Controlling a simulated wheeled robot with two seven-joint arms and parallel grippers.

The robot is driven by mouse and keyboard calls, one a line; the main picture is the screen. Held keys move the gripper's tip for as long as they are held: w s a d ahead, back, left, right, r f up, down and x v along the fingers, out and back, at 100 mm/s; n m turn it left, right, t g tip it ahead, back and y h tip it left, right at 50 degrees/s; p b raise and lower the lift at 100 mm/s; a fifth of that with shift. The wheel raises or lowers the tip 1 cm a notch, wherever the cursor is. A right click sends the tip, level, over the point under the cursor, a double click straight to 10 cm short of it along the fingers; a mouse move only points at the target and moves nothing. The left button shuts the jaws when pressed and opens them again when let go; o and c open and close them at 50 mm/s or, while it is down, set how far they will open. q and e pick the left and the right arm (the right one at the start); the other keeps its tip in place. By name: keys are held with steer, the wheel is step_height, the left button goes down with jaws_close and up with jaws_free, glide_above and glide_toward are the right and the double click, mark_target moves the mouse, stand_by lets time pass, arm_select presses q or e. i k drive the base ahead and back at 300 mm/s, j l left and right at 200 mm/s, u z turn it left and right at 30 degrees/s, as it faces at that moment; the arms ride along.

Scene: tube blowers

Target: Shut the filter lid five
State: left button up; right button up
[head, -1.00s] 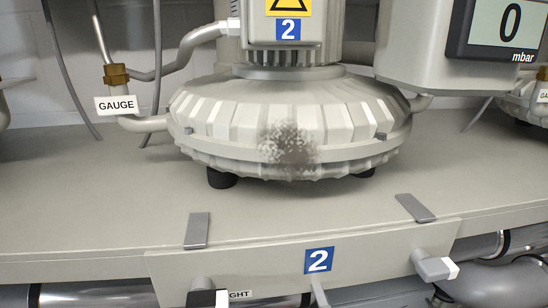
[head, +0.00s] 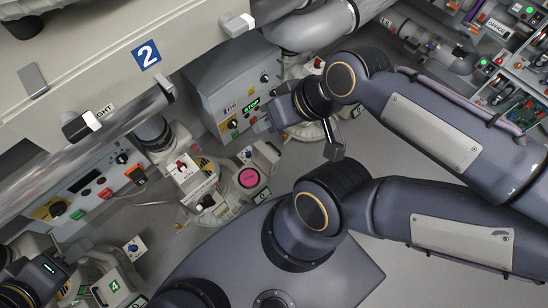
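A pale floor-level housing with a round pink face (head: 249,178) sits below the bench. A pale raised flap (head: 265,155) is beside the pink face. A small green label (head: 263,196) is next to it, too small to read, so I cannot tell whether this is filter five. A similar pale unit with a green 4 (head: 114,287) is at bottom left. My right gripper (head: 264,121) is in front of a grey control box, its fingers too small to judge. My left gripper (head: 50,268) is at the lower left edge, partly cut off, its fingers unclear.
The bench front with a blue 2 plate (head: 146,55) crosses the upper left. Metal pipes run beneath it. A grey control box (head: 232,90) and a panel with red buttons (head: 90,190) stand under the bench. A white-labelled valve unit (head: 186,170) stands between them. My arm links fill the right.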

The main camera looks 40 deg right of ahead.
mark_target(268, 157)
steer(key=k+j+u, duration=0.1)
steer(key=k+u, duration=0.3)
steer(key=k+j+u, duration=0.4)
steer(key=k, duration=0.2)
steer(key=l+u, duration=0.2)
steer(key=l, duration=0.3)
steer(key=k+l+u, duration=0.1)
steer(key=l+u, duration=0.15)
steer(key=l, duration=0.2)
steer(key=k+l+u, duration=0.2)
steer(key=l, duration=0.25)
steer(key=l+u, duration=0.2)
steer(key=l, duration=0.25)
steer(key=k+l, duration=0.15)
steer(key=l, duration=0.25)
steer(key=k+l, duration=0.15)
steer(key=l, duration=0.2)
steer(key=k+l, duration=0.1)
steer(key=l, duration=0.3)
steer(key=k+l, duration=0.15)
steer(key=l, duration=0.25)
steer(key=k+l, duration=0.15)
steer(key=l, duration=0.2)
steer(key=k+l, duration=0.15)
steer(key=l, duration=0.25)
steer(key=j+z, duration=0.35)
steer(key=j, duration=0.9)
